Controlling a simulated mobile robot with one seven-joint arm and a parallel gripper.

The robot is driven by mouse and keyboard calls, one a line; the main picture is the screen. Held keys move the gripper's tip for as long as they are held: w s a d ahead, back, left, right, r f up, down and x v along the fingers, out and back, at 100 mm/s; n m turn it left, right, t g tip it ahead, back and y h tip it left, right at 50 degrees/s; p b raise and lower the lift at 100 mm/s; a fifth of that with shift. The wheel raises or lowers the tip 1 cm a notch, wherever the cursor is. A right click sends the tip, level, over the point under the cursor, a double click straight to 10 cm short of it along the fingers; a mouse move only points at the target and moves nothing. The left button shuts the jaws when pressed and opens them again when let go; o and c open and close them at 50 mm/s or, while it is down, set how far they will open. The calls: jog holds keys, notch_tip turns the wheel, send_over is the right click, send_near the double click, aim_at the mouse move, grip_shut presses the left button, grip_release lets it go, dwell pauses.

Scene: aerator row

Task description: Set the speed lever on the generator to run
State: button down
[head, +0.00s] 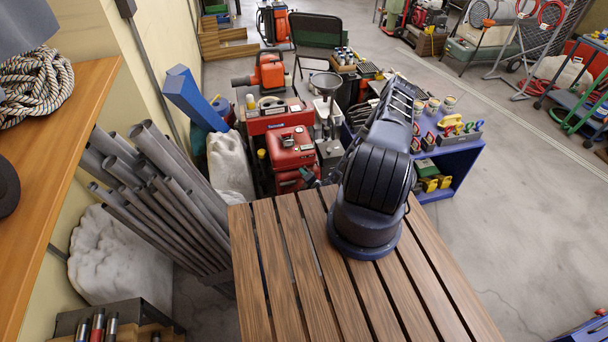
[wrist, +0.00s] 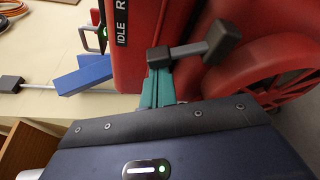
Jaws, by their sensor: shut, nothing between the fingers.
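The red generator (head: 290,147) stands on the floor beyond the slatted table in the head view, and its red body (wrist: 142,20) fills much of the wrist view. A label (wrist: 122,22) on it reads "IDLE" and the start of a word with "R". The speed lever (wrist: 188,50), a grey bar with a dark knob, sticks out to the right of the label. Its setting cannot be told. My gripper (wrist: 158,80) has teal fingers, shut and empty, with tips at the lever's left end; contact cannot be told. In the head view my gripper (head: 308,177) is small, beside the generator.
A slatted wooden table (head: 290,270) lies in front. Grey pipes (head: 160,195) lean at the left, near a pale sack (head: 230,165). A blue beam (head: 194,98) leans behind. A blue cart (head: 455,165) stands right of the generator. Open floor (head: 540,200) lies farther right.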

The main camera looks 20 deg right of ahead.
jog(key=shift+d, duration=0.15)
jog(key=d+m, duration=0.1)
jog(key=m, duration=0.1)
jog(key=d+r+m+t+y, duration=0.1)
jog(key=shift+d+m, duration=0.1)
jog(key=shift+m, duration=0.3)
jog(key=d+m, duration=0.1)
jog(key=d+m+t, duration=0.1)
jog(key=m, duration=0.1)
jog(key=shift+d+r, duration=0.1)
jog(key=shift+r, duration=0.1)
jog(key=f+v, duration=0.1)
jog(key=v, duration=0.9)
jog(key=shift+r, duration=0.1)
dwell(0.4)
